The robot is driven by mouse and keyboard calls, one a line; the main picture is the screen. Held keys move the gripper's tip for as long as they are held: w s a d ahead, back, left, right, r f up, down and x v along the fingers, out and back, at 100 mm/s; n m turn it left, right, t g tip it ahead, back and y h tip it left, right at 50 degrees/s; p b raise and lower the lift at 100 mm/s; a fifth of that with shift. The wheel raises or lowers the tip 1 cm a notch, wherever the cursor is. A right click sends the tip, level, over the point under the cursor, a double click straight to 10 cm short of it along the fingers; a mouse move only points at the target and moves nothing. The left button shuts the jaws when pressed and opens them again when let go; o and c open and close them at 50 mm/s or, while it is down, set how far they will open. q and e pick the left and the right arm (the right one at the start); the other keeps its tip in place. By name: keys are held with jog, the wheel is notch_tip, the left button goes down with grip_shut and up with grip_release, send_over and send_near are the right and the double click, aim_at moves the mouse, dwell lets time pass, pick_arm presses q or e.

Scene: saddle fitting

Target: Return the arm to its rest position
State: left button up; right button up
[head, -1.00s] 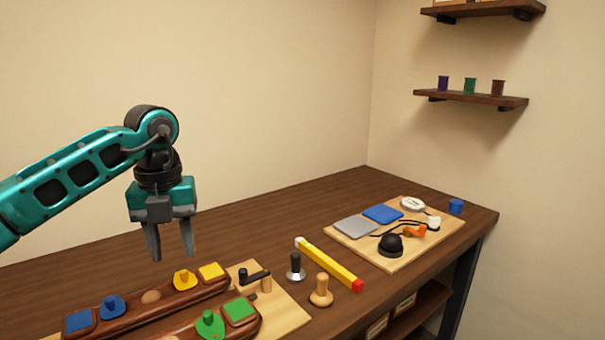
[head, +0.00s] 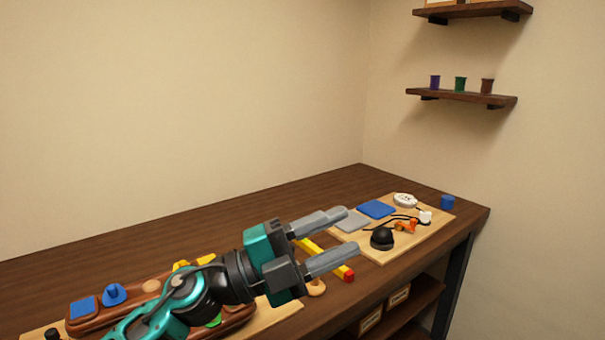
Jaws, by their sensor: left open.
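My left gripper (head: 336,240) is open and empty. It points right, its two grey fingers held above the dark wooden bench (head: 200,235). My left arm (head: 185,300) comes up from the bottom left and covers much of the wooden form with blue, yellow and green pieces. The yellow level-like bar with a red end (head: 345,271) is partly hidden behind the fingers. A wooden knob (head: 316,288) shows just below the gripper. My right gripper is not in view.
A light board (head: 384,253) at the right holds a blue pad (head: 376,209), a grey pad, a black dome (head: 381,238) and an orange item (head: 405,226). A blue cup (head: 447,202) stands near the bench corner. Wall shelves (head: 460,97) are beyond. The back left bench is clear.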

pick_arm(q)
jog(key=w+a+f+n+t+y, duration=0.1)
jog(key=a+f+n+t+y, duration=0.3)
jog(key=a+n+t+y, duration=0.55)
jog(key=w+a+f+n+t+y, duration=0.2)
jog(key=a+f+n+t+y, duration=0.35)
jog(key=n, duration=0.75)
jog(key=s+a+f+n+g+y, duration=0.3)
jog(key=s+a+f+g, duration=0.15)
jog(key=s+f, duration=0.2)
jog(key=s+a+f+n+g+y, duration=0.35)
jog(key=s+f+g, duration=0.2)
jog(key=f, duration=0.25)
jog(key=s+a+f+g+h, duration=0.1)
jog(key=s+f+g, duration=0.25)
jog(key=s, duration=0.35)
jog(key=s+a+f+g, duration=0.1)
jog(key=s+f+g, duration=0.25)
jog(key=s, duration=0.35)
jog(key=w+d+f+m+t+h, duration=0.1)
jog(key=w+d+f+t+h, duration=0.1)
jog(key=w+f+t, duration=0.5)
jog(key=shift+w+d+f, duration=0.4)
jog(key=shift+d+f, duration=0.3)
